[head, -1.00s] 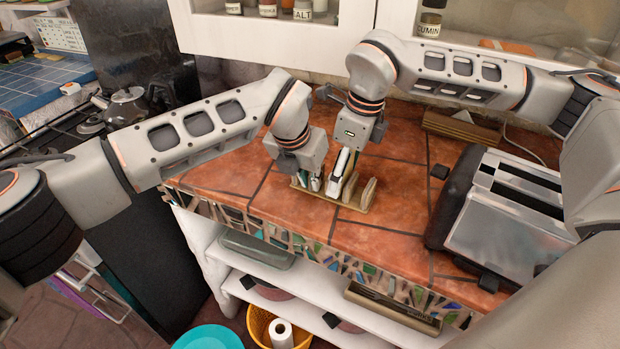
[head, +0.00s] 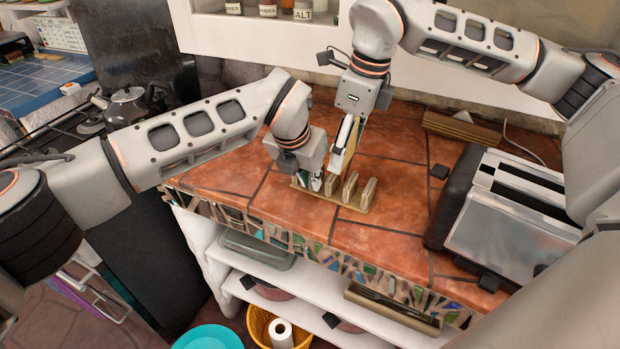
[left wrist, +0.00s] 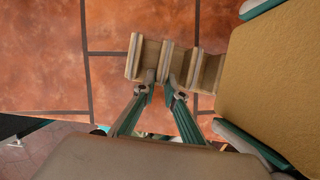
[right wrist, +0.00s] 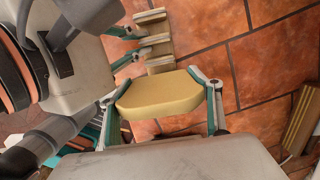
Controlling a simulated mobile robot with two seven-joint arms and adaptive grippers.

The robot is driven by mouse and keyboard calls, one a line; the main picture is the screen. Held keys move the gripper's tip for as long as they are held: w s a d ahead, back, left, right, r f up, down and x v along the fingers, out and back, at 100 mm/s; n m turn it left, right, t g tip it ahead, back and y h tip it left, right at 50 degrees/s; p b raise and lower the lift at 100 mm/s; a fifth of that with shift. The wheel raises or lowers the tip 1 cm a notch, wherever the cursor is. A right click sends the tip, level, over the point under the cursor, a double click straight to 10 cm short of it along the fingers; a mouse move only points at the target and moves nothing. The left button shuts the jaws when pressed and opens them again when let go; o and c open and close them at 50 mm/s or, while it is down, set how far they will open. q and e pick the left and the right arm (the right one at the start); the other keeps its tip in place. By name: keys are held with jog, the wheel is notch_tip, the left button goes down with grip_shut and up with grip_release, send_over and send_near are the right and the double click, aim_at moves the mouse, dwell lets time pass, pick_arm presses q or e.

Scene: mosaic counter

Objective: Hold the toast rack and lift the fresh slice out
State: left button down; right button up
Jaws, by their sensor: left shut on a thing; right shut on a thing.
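The wooden toast rack (head: 378,209) stands on the tiled counter with several upright dividers. It also shows in the left wrist view (left wrist: 208,68) and the right wrist view (right wrist: 152,36). My right gripper (head: 342,158) is shut on the fresh slice (right wrist: 160,94), a yellow-tan slab, above the rack. The slice fills the right of the left wrist view (left wrist: 272,75). In the head view the right fingers partly hide it.
A silver and black toaster (head: 505,235) stands at the right of the counter. A wooden holder (head: 462,131) lies at the back near the wall. Bare tiles (head: 400,170) lie between rack and toaster. The mosaic front edge (head: 330,258) runs close before the rack.

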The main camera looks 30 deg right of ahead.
pick_arm(q)
jog(key=shift+f, duration=0.1)
jog(key=c, duration=2)
grip_release()
jog(key=v, duration=1.2)
jog(key=shift+s, duration=0.15)
